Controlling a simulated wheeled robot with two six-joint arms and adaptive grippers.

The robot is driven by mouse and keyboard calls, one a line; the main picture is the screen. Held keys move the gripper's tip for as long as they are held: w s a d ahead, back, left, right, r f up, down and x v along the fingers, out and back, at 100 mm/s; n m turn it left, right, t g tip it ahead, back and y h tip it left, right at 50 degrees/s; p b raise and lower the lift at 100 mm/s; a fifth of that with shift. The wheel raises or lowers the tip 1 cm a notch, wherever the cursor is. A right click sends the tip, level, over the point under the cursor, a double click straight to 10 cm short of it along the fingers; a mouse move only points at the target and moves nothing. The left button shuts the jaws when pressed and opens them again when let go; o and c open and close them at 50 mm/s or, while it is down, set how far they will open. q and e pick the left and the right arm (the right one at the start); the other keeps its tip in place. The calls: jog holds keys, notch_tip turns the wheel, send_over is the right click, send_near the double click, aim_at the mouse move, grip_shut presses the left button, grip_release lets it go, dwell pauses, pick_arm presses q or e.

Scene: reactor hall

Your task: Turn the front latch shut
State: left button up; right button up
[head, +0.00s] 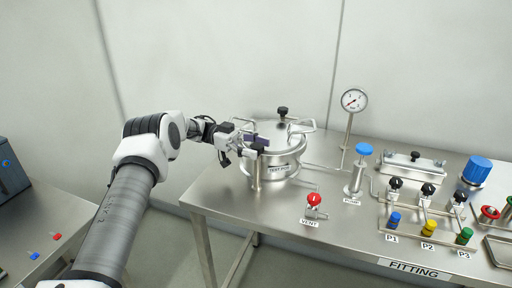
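The steel test pot (286,171) stands at the left of the bench, with its lid (278,135) on and a black knob on top. The front latch (256,173) is an upright steel post at the pot's front left, with a dark top. My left gripper (252,146) is at the top of this post, its dark finger pads apart on either side. I cannot tell whether they touch it. The gripper hides much of the latch's upper part, so its turn angle is unclear. My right gripper is not in view.
A red vent valve (314,200), a blue-topped pump (361,166) and a gauge (353,100) stand right of the pot. Valves and coloured P1 to P3 fittings (428,228) fill the right side. The bench front left (228,203) is clear.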

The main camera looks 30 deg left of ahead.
aim_at(256, 145)
pick_arm(q)
jog(key=shift+r, duration=0.15)
notch_tip(256, 145, up, 10)
jog(key=shift+f, duration=0.1)
dwell(0.3)
